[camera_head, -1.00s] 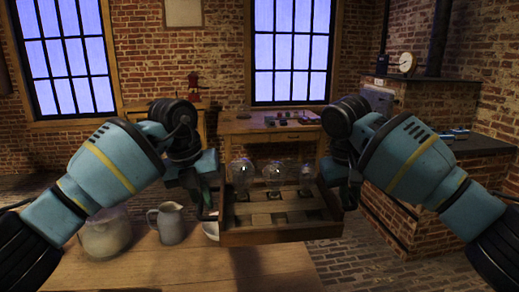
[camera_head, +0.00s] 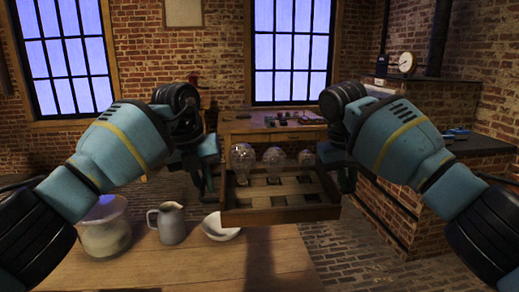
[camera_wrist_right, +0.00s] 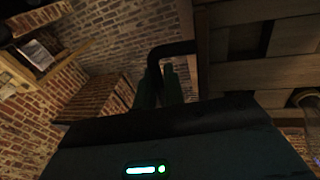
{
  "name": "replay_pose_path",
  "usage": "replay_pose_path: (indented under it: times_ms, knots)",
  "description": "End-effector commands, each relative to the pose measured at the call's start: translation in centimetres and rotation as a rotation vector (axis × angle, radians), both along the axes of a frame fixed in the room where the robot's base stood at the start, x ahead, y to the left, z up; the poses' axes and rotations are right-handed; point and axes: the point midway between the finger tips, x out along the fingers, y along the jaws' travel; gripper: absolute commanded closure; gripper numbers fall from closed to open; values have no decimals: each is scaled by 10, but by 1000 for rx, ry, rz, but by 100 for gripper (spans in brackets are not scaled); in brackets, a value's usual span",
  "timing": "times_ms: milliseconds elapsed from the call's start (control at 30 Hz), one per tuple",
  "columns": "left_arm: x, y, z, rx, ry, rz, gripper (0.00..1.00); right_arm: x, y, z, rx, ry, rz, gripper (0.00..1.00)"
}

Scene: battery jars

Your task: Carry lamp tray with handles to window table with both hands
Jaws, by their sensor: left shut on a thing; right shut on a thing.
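The wooden lamp tray (camera_head: 281,216) hangs in the air between my two grippers in the head view, roughly level. Several square slots show in it, and three clear glass lamps (camera_head: 274,157) stand along its far side. My left gripper (camera_head: 209,187) is shut at the tray's left end. My right gripper (camera_head: 347,178) is shut at the right end; in the right wrist view its green fingers (camera_wrist_right: 170,88) are closed around a dark handle (camera_wrist_right: 172,48). The left handle is hidden. The window table (camera_head: 238,127) stands beyond the tray, under the right window.
A near wooden table (camera_head: 200,265) holds a large pale pot (camera_head: 104,228), a grey jug (camera_head: 170,224) and a white bowl (camera_head: 219,228). Small items (camera_head: 285,118) lie on the window table. A brick counter (camera_head: 395,205) stands at the right. Brick floor (camera_head: 370,262) is open between.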

Motion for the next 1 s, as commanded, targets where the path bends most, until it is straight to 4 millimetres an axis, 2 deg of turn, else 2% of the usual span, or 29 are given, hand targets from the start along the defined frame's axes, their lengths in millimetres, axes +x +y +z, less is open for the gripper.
replay_pose_path:
  times_ms: [367,1000]
  knots:
    - [-8,2,5,0,-4,3,100,-8,-2,7,0,-8,-3,100]
    - [-48,2,20,0,-2,1,100,-48,-2,22,-1,-7,-3,100]
